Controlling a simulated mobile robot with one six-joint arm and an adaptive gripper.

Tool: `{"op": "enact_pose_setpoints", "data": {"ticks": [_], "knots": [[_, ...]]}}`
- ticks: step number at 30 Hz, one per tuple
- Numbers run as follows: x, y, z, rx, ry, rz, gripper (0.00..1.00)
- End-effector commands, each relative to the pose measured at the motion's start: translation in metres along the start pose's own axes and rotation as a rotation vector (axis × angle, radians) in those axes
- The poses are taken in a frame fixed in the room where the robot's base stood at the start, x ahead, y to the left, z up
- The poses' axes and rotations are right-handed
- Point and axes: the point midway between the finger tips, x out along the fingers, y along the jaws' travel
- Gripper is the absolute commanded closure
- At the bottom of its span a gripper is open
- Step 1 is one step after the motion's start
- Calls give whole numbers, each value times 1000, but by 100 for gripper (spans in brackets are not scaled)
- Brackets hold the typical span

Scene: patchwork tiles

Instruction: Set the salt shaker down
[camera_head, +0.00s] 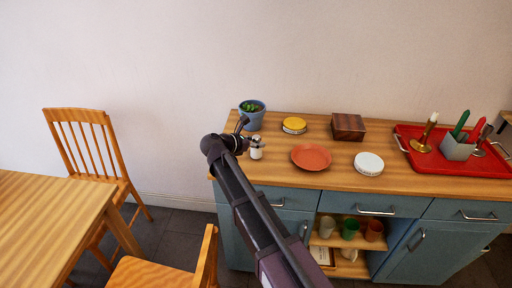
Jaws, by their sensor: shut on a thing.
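The salt shaker (257,153) is a small white upright cylinder with a greyish top, near the left end of the wooden sideboard top (290,180). My gripper (252,141) is at the shaker and shut on it. My dark arm reaches up from the lower right and hides part of the sideboard's left side. I cannot tell whether the shaker's base touches the wood.
A blue plant pot (252,120) stands just behind my gripper. An orange plate (311,157), a yellow-lidded round thing (294,125), a wooden box (348,127) and a white round thing (368,164) stand to the right. A red tray (440,160) is at far right.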

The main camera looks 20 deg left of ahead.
Motion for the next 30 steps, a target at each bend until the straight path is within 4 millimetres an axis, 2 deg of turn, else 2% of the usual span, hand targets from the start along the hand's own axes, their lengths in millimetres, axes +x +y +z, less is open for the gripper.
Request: {"op": "enact_pose_setpoints", "data": {"ticks": [17,18,21,30], "knots": [[3,0,-6,0,0,0,100],[3,0,-6,0,0,0,39],[2,0,-5,0,0,0,14],[2,0,-5,0,0,0,14]]}}
